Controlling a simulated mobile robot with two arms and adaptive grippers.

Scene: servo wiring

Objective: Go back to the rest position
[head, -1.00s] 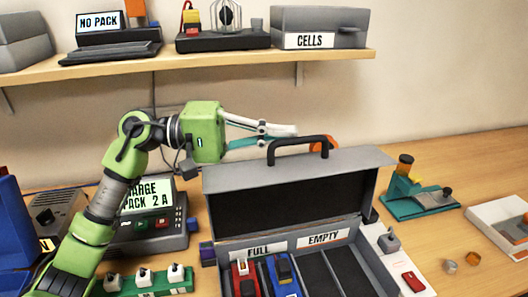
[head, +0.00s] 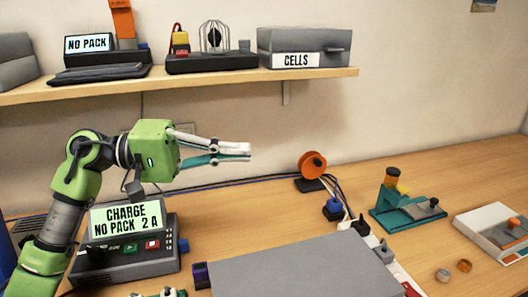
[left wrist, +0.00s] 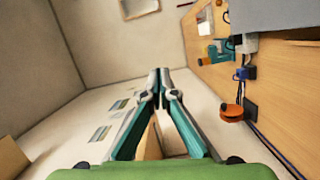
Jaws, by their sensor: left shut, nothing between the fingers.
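My left gripper (head: 247,152) comes in from the left in the head view. Its fingers are together with nothing between them, held in the air above the bench and in front of the wall. In the left wrist view its fingertips (left wrist: 160,73) meet in the middle of the picture. The grey case (head: 300,268) is at the lower middle of the head view, with its lid down. The lid hides the inside, and the case's front is cut off by the frame. The gripper is above and behind the case, apart from it. My right gripper is not in view.
A charger with a lit screen (head: 126,215) stands below my left arm. An orange reel (head: 312,165), a teal fixture (head: 405,208) and a white tray (head: 490,235) stand on the bench. A shelf (head: 200,88) with devices and a CELLS box (head: 305,45) runs above.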

